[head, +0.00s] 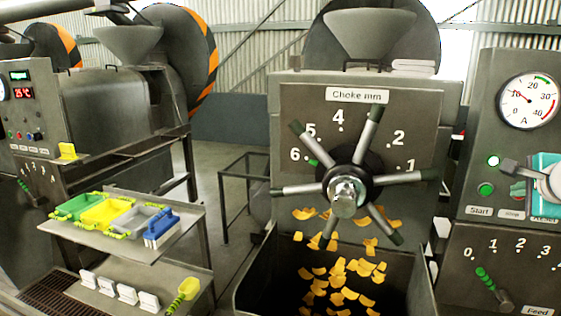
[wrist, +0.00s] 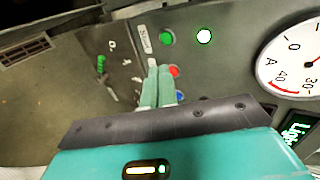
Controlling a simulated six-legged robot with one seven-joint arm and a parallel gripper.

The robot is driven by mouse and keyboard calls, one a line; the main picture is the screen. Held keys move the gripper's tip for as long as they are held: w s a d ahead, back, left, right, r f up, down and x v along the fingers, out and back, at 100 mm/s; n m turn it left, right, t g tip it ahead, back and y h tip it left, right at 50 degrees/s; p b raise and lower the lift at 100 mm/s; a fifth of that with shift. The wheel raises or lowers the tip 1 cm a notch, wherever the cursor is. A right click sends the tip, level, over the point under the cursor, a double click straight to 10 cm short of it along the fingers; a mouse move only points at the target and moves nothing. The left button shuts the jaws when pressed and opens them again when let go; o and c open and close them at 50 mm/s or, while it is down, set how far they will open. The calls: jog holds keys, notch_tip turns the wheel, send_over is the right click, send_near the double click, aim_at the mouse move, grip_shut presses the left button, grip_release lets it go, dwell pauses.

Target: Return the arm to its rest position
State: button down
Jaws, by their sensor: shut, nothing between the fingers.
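My gripper (wrist: 160,70) shows in the wrist view with its two pale green fingers together and nothing between them. The fingertips are in front of the control panel, beside the red button (wrist: 174,71); I cannot tell whether they touch it. In the head view my gripper (head: 541,168) is at the right edge, in front of the panel's button row. It partly hides the buttons and labels there. Most of my arm is out of view.
The green button (head: 486,189) and a lit lamp (head: 493,160) are left of my gripper. The ammeter (head: 528,101) is above, the feed lever (head: 490,285) below. The spoked choke handwheel (head: 346,188) juts out over a bin (head: 258,275) with yellow flakes. A tool shelf (head: 180,243) stands left.

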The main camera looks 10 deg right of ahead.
jog(key=w+a+f+n+y, duration=0.1)
jog(key=a+f+n+y, duration=0.2)
jog(key=a, duration=0.6)
jog(key=w+a+f+n+g, duration=0.15)
jog(key=a+n, duration=0.25)
jog(key=a, duration=0.4)
jog(key=w+a+f+n+y, duration=0.1)
jog(key=a+f+n+y, duration=0.2)
jog(key=a, duration=0.6)
jog(key=s+a+f+n+g, duration=0.1)
jog(key=s+a+f+n, duration=0.4)
jog(key=a, duration=0.4)
jog(key=s+a+f+n+g, duration=0.2)
jog(key=s+a+f+n, duration=0.4)
jog(key=a+n, duration=0.3)
jog(key=shift+a+f, duration=0.2)
jog(key=shift+f, duration=0.45)
jog(key=shift+s+d, duration=0.1)
jog(key=shift+d, duration=0.1)
